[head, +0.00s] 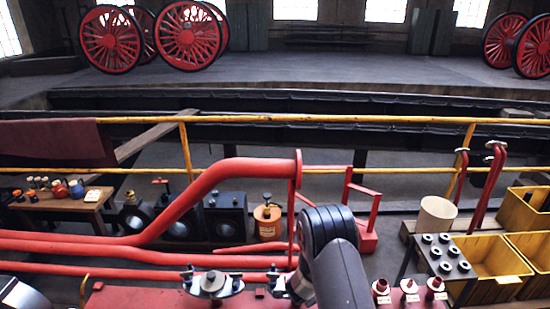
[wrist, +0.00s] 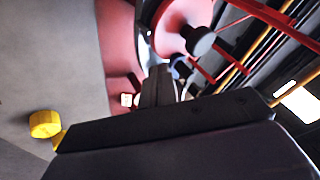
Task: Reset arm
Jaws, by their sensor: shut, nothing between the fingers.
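My arm (head: 338,262) rises at the bottom middle of the head view, its dark, ribbed joint bent in front of the red pipes. My gripper does not show clearly in the head view. In the wrist view my gripper (wrist: 158,86) shows as narrow dark fingers close together beyond a wide dark body. It is shut and holds nothing. Behind the fingers in the wrist view are a red surface (wrist: 112,40) and a red round part with a dark knob (wrist: 198,40). Whether the fingers touch anything there cannot be told.
A thick red pipe (head: 205,185) and a yellow railing (head: 350,119) cross the head view. Yellow bins (head: 490,262) and a dark rack of cylinders (head: 445,262) stand at right. A wooden bench (head: 60,201) with small items is at left. A yellow knob (wrist: 45,124) shows in the wrist view.

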